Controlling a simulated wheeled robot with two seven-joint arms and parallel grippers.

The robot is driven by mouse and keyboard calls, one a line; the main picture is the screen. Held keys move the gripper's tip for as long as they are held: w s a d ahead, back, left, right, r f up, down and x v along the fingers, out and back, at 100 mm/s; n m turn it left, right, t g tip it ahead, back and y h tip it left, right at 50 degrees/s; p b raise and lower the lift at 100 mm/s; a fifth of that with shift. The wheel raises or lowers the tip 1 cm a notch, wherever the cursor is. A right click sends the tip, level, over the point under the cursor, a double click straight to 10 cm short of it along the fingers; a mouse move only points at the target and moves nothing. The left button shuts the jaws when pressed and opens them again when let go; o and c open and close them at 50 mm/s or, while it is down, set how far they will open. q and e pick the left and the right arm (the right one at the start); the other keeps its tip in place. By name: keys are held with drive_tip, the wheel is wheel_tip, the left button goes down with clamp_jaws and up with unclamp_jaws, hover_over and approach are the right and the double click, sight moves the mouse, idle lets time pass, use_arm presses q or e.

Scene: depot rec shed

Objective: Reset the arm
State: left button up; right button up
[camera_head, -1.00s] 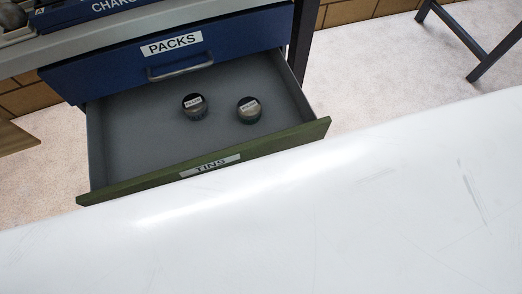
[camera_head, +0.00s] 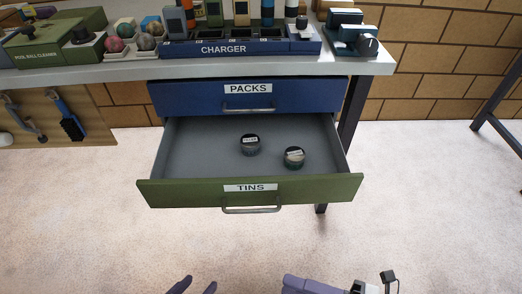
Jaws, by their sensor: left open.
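At the bottom edge, right of centre, my left gripper (camera_head: 376,284) shows with its dark and pale fingers apart. It looks open, with nothing seen between the fingers. My purple arm parts show along the same edge, to its left. Most of the arm is cut off by the frame. The gripper is well in front of the open drawer and apart from it. My right gripper cannot be made out in the picture.
The green-fronted TINS drawer (camera_head: 305,191) stands open with two round tins (camera_head: 250,145) (camera_head: 294,157) inside. The blue PACKS drawer (camera_head: 185,97) above is shut. The bench top (camera_head: 375,66) holds a charger (camera_head: 240,48) and boxes. Floor in front is clear.

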drive_tip(key=w+d+r+m+t+h+p, duration=0.25)
drive_tip(key=w+m+t+h, duration=0.55)
drive_tip(key=m, duration=0.7)
use_arm(q)
drive_tip(key=r+p, duration=0.2)
drive_tip(key=r, duration=0.1)
drive_tip(key=r+p, duration=0.1)
drive_tip(key=shift+w+a+r+p, duration=0.25)
drive_tip(key=shift+w+p, duration=0.05)
use_arm(e)
drive_tip(key=s+d+f+m+g+h, duration=0.5)
drive_tip(key=f+m, duration=0.1)
drive_tip(key=m, duration=0.6)
drive_tip(key=shift+d+f, duration=0.2)
drive_tip(key=shift+d, duration=0.1)
use_arm(q)
drive_tip(key=shift+w+r, duration=0.2)
drive_tip(key=shift+w, duration=0.05)
